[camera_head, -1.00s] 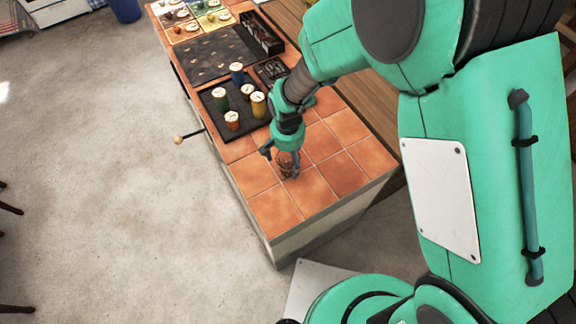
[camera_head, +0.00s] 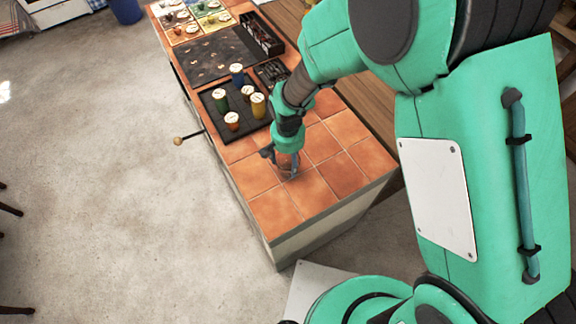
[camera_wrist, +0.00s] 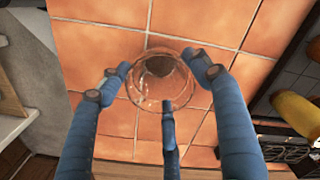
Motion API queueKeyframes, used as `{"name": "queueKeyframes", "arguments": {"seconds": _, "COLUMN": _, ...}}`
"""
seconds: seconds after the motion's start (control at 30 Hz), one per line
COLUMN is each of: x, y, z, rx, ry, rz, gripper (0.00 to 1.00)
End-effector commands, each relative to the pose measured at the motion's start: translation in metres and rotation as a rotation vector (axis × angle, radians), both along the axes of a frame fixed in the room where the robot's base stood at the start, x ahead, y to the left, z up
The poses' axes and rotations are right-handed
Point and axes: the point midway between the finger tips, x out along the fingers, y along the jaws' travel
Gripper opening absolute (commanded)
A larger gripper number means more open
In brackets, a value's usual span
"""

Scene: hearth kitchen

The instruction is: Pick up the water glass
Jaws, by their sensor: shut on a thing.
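The clear water glass (camera_wrist: 152,102) is seen from above in the wrist view, with its round rim between the blue fingers of my gripper (camera_wrist: 163,88). Two fingertips press in from the left and right sides of the glass, and a third finger reaches it from the bottom of the picture. My gripper is shut on the glass. In the head view my gripper (camera_head: 283,168) is over the near part of the tiled counter, and the glass is small and mostly hidden by the fingers. I cannot tell whether its base touches the tiles.
The orange tiled counter (camera_head: 275,213) is clear around the glass. A dark tray (camera_head: 213,104) with several coloured, pale-topped cups stands farther back, near my wrist. Behind it are a dark mat (camera_head: 207,55) and a black bin (camera_head: 262,36). A round-ended handle (camera_head: 179,139) sticks out on the left.

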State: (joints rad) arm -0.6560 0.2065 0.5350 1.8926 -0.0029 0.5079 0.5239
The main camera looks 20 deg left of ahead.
Motion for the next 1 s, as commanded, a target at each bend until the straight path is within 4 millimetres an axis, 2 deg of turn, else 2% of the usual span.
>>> {"name": "queueKeyframes", "arguments": {"seconds": 0.37, "x": 0.000, "y": 0.000, "z": 0.006, "rx": 0.000, "ry": -0.001, "rz": 0.000, "gripper": 0.31}}
{"name": "queueKeyframes", "arguments": {"seconds": 0.53, "x": 0.000, "y": 0.000, "z": 0.021, "rx": 0.001, "ry": -0.002, "rz": 0.000, "gripper": 0.31}}
{"name": "queueKeyframes", "arguments": {"seconds": 0.67, "x": 0.001, "y": 0.001, "z": 0.041, "rx": 0.002, "ry": -0.003, "rz": 0.000, "gripper": 0.31}}
{"name": "queueKeyframes", "arguments": {"seconds": 1.0, "x": -0.052, "y": -0.037, "z": 0.043, "rx": 0.000, "ry": 0.000, "rz": 0.000, "gripper": 0.31}}
